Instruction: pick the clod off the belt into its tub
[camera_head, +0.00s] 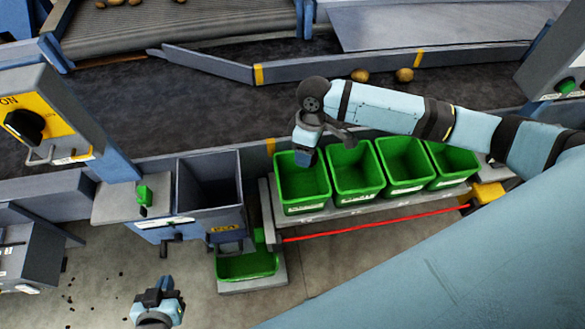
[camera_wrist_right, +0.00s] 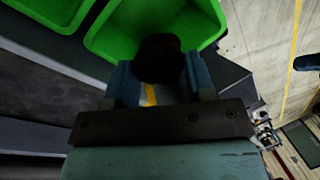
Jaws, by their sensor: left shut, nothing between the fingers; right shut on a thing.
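The dark, roundish clod (camera_wrist_right: 160,58) is between the fingertips of my right gripper (camera_wrist_right: 158,78) in the right wrist view. In the head view my right gripper (camera_head: 306,156) points down over the leftmost green tub (camera_head: 305,203) of a row beside the belt (camera_head: 200,115); I cannot make out the clod there. The wrist view also shows a green tub (camera_wrist_right: 108,35) just beyond the clod. Whether the clod is below the tub's rim I cannot tell. My left gripper (camera_head: 160,290) is shut and empty, low at the bottom left over the floor.
Two potatoes (camera_head: 404,75) (camera_head: 360,76) lie by the belt's far rail. A grey open bin (camera_head: 210,190) stands left of the tubs, with a low green tray (camera_head: 247,266) below it. A red line (camera_head: 375,223) runs along the tubs' front. A control post (camera_head: 50,120) stands at left.

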